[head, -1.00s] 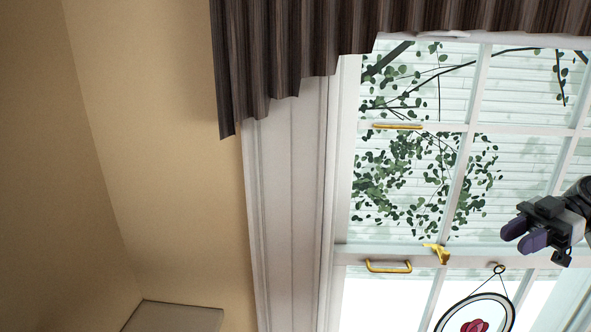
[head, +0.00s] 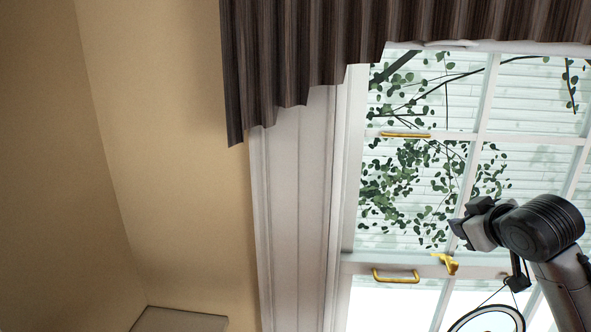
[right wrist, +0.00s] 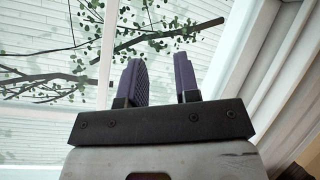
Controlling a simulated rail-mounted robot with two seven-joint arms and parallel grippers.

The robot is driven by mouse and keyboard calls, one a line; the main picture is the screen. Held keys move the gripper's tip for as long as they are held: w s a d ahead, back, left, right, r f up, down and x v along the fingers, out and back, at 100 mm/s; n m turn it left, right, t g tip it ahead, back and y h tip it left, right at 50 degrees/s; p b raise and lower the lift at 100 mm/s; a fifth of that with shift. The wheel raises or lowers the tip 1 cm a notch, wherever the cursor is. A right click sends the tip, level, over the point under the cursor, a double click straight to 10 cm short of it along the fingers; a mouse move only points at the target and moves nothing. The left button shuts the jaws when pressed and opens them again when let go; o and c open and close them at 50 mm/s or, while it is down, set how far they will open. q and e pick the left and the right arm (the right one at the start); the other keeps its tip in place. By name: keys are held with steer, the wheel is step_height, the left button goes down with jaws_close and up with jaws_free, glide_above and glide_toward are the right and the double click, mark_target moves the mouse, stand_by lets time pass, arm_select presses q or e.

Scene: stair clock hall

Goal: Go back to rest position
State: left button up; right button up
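My right gripper (head: 474,226) is in the head view at the right, in front of the window (head: 425,131). Its dark arm bends down to the lower right edge. The fingers are turned out of sight there. In the right wrist view the gripper (right wrist: 161,62) shows two purple fingers a small gap apart, with nothing between them. They point up toward the panes and branches. My left gripper is in neither view.
The window has gold handles (head: 396,276) and a gold latch (head: 446,263). A round ornament (head: 487,314) hangs low, partly cut off. A dark striped valance (head: 300,50) hangs above. A bare beige wall (head: 165,160) and a grey ledge (head: 180,320) are at left.

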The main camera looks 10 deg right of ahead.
steer(key=s+a+f, duration=0.6)
steer(key=a+f, duration=0.1)
steer(key=f, duration=0.4)
steer(key=s+a+f, duration=0.6)
steer(key=a+f, duration=0.1)
steer(key=f, duration=0.4)
steer(key=s+a+f+m+g+y, duration=0.1)
steer(key=s+a+f+g, duration=0.25)
steer(key=s+f, duration=0.85)
steer(key=s+a+f+g+y, duration=0.1)
steer(key=s+a+f+g, duration=0.3)
steer(key=s+f, duration=0.9)
step_height(320, 180, up, 18)
steer(key=d+p, duration=0.1)
steer(key=p, duration=1.7)
steer(key=shift+s+g, duration=0.3)
steer(key=shift+g, duration=0.05)
steer(key=shift+d, duration=0.15)
